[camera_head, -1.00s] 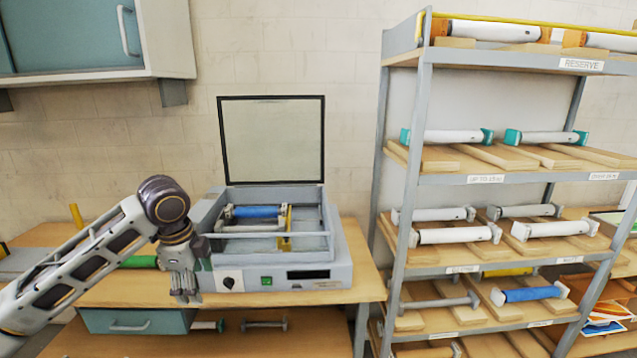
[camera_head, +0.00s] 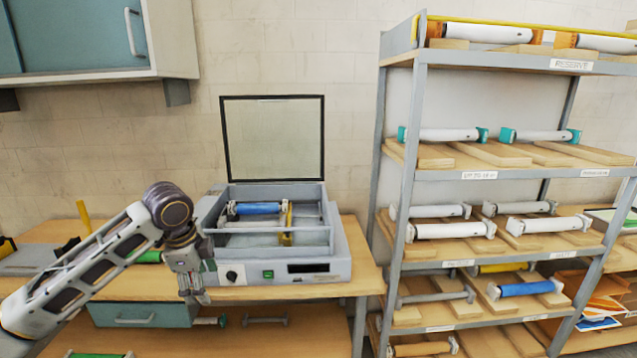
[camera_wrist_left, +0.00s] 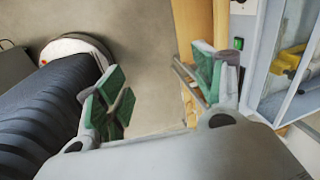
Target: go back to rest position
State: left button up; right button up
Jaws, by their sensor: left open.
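My left gripper (camera_head: 194,290) hangs pointing down in front of the bench, at the front left corner of the laminator (camera_head: 300,268). In the left wrist view the gripper (camera_wrist_left: 160,90) has its green-padded fingers wide apart, with nothing between them. The laminator's lid stands open. A blue roller (camera_head: 257,208) and a yellow part (camera_head: 287,222) lie inside it. My right gripper is not in view.
The wooden bench (camera_head: 357,265) carries the laminator, with a teal drawer (camera_head: 140,314) below. A grey shelf rack (camera_head: 408,150) at the right holds several rollers on wooden cradles. A wall cabinet (camera_head: 70,40) hangs at upper left. Open floor (camera_wrist_left: 150,55) shows below the gripper.

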pick_arm(q)
jog(key=w+f+n+t+h, duration=0.1)
jog(key=w+f+n, duration=0.3)
jog(key=f, duration=0.7)
jog(key=w+f+n+h, duration=0.1)
jog(key=w+f+n, duration=0.1)
jog(key=w+f, duration=0.65)
jog(key=s+a+f+n, duration=0.2)
jog(key=s+f, duration=0.1)
jog(key=f, duration=0.7)
jog(key=s+a+f+n+y+b, duration=0.1)
jog(key=s+f, duration=0.2)
jog(key=f, duration=0.7)
jog(key=s+a+f+n, duration=0.2)
jog(key=s+f, duration=0.1)
jog(key=f, duration=0.7)
jog(key=s+f+n+y+b, duration=0.1)
jog(key=s+f+n, duration=0.1)
jog(key=s+f, duration=2.1)
jog(key=s+d+f, duration=0.2)
jog(key=s+f, duration=0.1)
jog(key=s, duration=0.7)
jog(key=s+d+f+n+g, duration=0.1)
jog(key=s+d+f, duration=0.1)
jog(key=s, duration=0.8)
jog(key=s+d+f+g, duration=0.1)
jog(key=s+f, duration=0.3)
jog(key=s, duration=0.6)
jog(key=shift+d, duration=0.5)
